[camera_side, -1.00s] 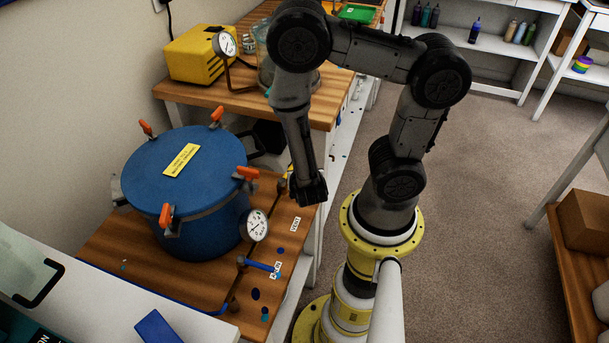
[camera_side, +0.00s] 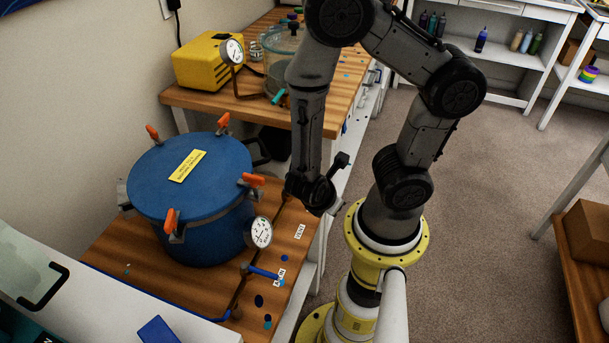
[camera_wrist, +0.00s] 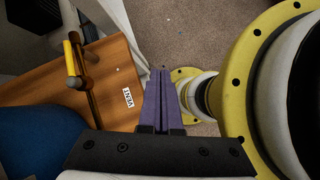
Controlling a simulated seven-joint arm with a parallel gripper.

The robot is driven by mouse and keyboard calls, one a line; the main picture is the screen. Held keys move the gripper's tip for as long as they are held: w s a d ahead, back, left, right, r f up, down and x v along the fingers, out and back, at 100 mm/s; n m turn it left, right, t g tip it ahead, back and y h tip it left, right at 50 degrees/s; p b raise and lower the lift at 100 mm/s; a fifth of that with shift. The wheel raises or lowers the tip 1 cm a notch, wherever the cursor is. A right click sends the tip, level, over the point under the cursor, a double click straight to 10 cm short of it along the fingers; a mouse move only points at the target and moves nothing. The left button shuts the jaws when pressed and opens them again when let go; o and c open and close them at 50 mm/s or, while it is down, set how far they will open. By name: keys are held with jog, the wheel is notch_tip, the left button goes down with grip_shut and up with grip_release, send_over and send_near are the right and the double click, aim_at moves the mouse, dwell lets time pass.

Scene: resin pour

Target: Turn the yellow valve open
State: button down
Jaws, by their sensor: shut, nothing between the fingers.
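The yellow valve handle (camera_wrist: 69,57) shows at the upper left of the wrist view, on brown pipework at the wooden bench. In the side view my wrist hides it. My gripper (camera_wrist: 160,71) is shut and empty, its purple fingers together. In the wrist view the fingertips are to the right of the yellow handle and apart from it, past the bench's edge. In the side view my gripper (camera_side: 318,197) is above the bench's right edge, right of the pot; its fingertips are hard to make out. A VENT label (camera_wrist: 128,97) lies between handle and fingers.
The blue pressure pot (camera_side: 190,190) with orange clamps stands left of my gripper. A round gauge (camera_side: 260,232) and a blue-handled valve (camera_side: 263,271) are nearer the camera on the bench (camera_side: 120,255). A yellow pump (camera_side: 205,60) stands on the rear bench. Open floor lies right.

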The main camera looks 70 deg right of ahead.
jog(key=w+a+m+t+y, duration=0.4)
jog(key=m+y, duration=0.3)
jog(key=m, duration=1)
jog(key=d+r+m+t+h, duration=0.2)
jog(key=d+r+m+h, duration=0.35)
jog(key=d+m, duration=0.65)
jog(key=w+d+f+m, duration=0.2)
jog(key=w+f, duration=0.5)
jog(key=f, duration=0.2)
jog(key=shift+w+d, duration=0.2)
jog(key=shift+y, duration=0.25)
jog(key=shift+w+d, duration=0.2)
jog(key=shift+w, duration=0.5)
